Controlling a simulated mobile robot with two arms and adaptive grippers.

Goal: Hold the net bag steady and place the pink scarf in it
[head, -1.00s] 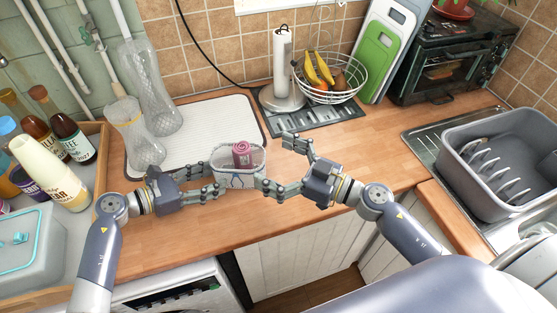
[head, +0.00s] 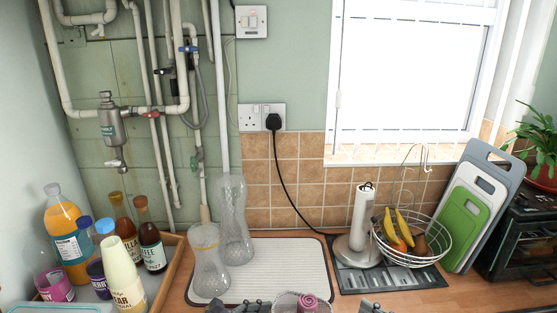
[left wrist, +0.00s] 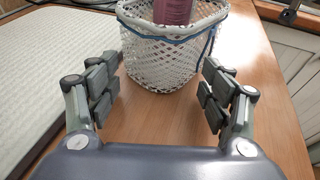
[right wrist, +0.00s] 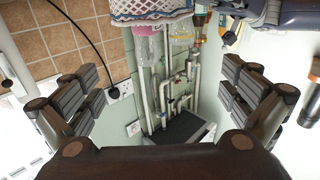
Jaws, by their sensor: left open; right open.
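The white net bag (head: 282,301) with a blue cord stands on the wooden worktop at the bottom edge of the head view. The rolled pink scarf (head: 308,300) is upright inside its opening; its lower part is hidden by the netting. In the left wrist view the bag (left wrist: 160,62) and scarf (left wrist: 173,10) are just beyond the spread fingers of my open, empty left gripper (left wrist: 160,95). My right gripper (right wrist: 158,95) is open and empty; the bag (right wrist: 150,10) shows beyond it at the top of its upside-down view.
A ribbed white mat (head: 290,265) with two clear vases (head: 235,235) is behind. A paper towel stand (head: 361,230) and wire fruit basket (head: 425,248) are to the right. A wooden tray of bottles (head: 176,265) is at the left. Worktop beside the bag is clear.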

